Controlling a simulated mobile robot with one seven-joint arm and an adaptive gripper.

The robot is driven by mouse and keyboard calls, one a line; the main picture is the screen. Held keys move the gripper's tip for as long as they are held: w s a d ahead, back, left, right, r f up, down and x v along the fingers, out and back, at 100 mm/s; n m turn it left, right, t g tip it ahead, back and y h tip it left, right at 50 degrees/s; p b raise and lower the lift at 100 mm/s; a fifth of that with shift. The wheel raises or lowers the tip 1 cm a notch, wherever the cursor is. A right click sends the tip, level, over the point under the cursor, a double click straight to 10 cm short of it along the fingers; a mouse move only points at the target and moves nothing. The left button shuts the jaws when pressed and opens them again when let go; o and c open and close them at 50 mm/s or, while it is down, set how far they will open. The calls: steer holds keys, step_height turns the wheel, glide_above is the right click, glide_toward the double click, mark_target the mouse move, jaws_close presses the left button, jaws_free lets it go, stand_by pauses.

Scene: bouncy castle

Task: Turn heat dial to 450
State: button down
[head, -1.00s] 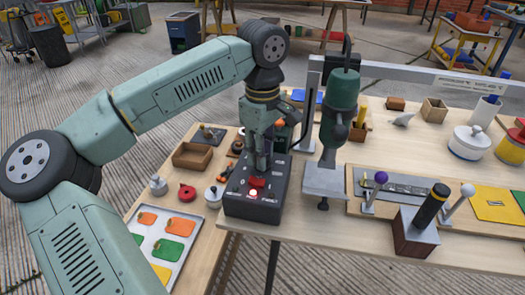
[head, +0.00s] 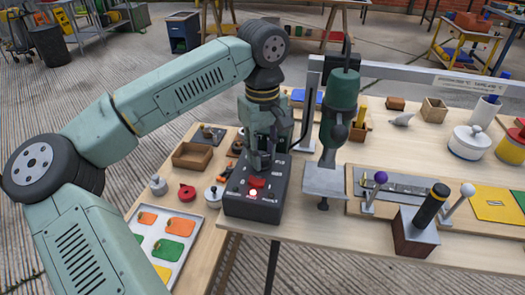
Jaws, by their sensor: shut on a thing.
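A black control box (head: 251,206) with white markings stands near the left corner of the wooden table. A red dial (head: 257,183) sits on its sloped top, and a small lit round lamp (head: 253,193) shows just below it. My gripper (head: 260,169) points down over the box and is shut on the red dial. The fingers hide part of the dial. The markings are too small to read, so I cannot tell the dial's setting.
A green hand tool on a metal stand (head: 338,110) stands close to the right of my gripper. A lower board at left holds an open wooden box (head: 192,156), a red round piece (head: 186,191) and a tray of coloured pieces (head: 149,238).

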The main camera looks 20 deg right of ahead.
mark_target(263, 158)
steer(key=c, duration=1.3)
jaws_free()
step_height(263, 158, up, 12)
steer(key=shift+s+f, duration=0.1)
steer(key=shift+s, duration=0.05)
